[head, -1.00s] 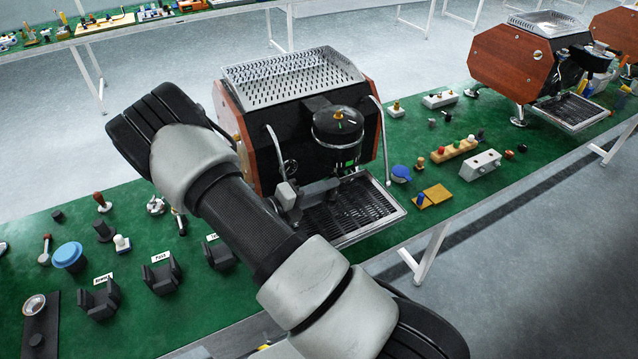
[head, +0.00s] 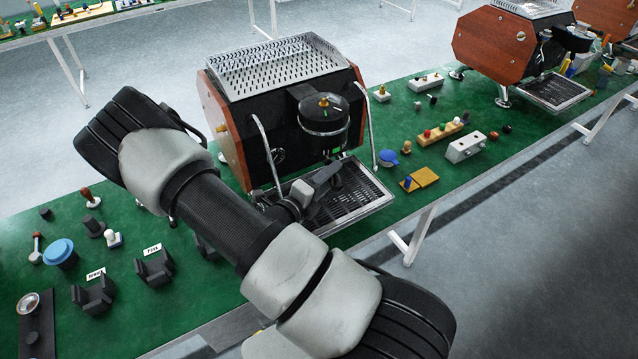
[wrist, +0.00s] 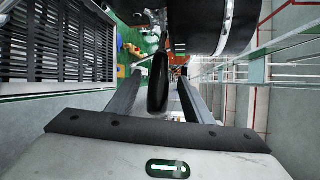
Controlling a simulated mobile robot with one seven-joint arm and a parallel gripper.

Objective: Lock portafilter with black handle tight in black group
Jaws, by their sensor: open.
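The black group (head: 322,112) is a dark cylinder with a chrome lower rim on the front of the near espresso machine. In the wrist view it shows as a large dark round body (wrist: 197,22) with a metal band at the upper right. A black handle (wrist: 158,82) with metal at its far end lies between my gripper's fingers. My gripper (wrist: 158,100) is open around it, with a gap visible on both sides. In the head view my gripper (head: 318,182) is below the group, above the drip tray. I cannot tell how the portafilter sits in the group.
The slotted drip tray (head: 355,203) lies under the group and fills the left of the wrist view. Steam wands (head: 268,150) flank the group. Black holders (head: 155,268) and small tools stand on the green mat to the left. More parts lie to the right.

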